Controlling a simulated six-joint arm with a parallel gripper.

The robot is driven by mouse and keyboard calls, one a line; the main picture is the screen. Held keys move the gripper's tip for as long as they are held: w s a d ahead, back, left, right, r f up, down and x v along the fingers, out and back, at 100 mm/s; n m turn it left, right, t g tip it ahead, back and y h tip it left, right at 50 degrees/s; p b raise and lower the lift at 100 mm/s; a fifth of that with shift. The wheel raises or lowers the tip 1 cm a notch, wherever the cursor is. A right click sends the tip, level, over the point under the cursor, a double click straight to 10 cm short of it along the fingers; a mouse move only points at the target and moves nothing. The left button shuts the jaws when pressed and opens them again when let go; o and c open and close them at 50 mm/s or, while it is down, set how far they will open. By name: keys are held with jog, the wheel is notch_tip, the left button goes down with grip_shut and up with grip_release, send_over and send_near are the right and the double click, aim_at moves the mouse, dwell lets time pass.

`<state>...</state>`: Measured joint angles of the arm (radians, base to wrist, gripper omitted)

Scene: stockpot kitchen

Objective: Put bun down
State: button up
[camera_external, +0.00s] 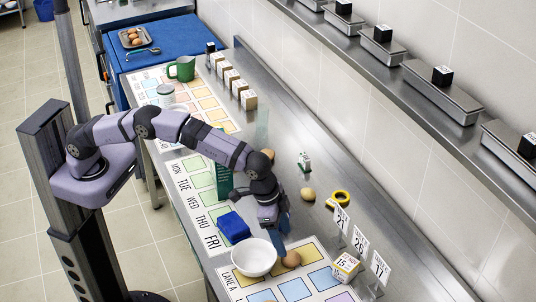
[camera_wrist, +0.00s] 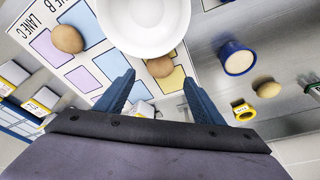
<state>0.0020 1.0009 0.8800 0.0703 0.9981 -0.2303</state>
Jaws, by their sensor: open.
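A round brown bun (camera_external: 291,259) rests on the printed mat with coloured cells (camera_external: 262,295), just right of a white bowl (camera_external: 254,257). My gripper (camera_external: 283,226) is above and behind the bun in the external view. In the wrist view a bun (camera_wrist: 160,68) lies beyond and between the open fingertips (camera_wrist: 163,88), close beside the bowl (camera_wrist: 143,27). The fingers hold nothing. Another bun (camera_wrist: 67,38) lies on the mat in the wrist view.
Sign cards (camera_external: 360,243) and a small box (camera_external: 345,266) stand to the right. Another bun (camera_external: 308,194) and a yellow tape roll (camera_external: 341,198) lie on the steel counter. A green box (camera_external: 222,180) stands beside my arm.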

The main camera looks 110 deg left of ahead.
jog(key=shift+b+v, duration=0.4)
jog(key=shift+v, duration=2)
jog(key=shift+s, duration=0.15)
jog(key=s+f+m+g, duration=0.1)
jog(key=s+f, duration=0.1)
jog(key=s, duration=1.8)
jog(key=s+d+f+m+g, duration=0.1)
jog(key=s+f+g, duration=0.1)
jog(key=s, duration=1.7)
jog(key=shift+s+f+h, duration=0.3)
jog(key=shift+s, duration=0.1)
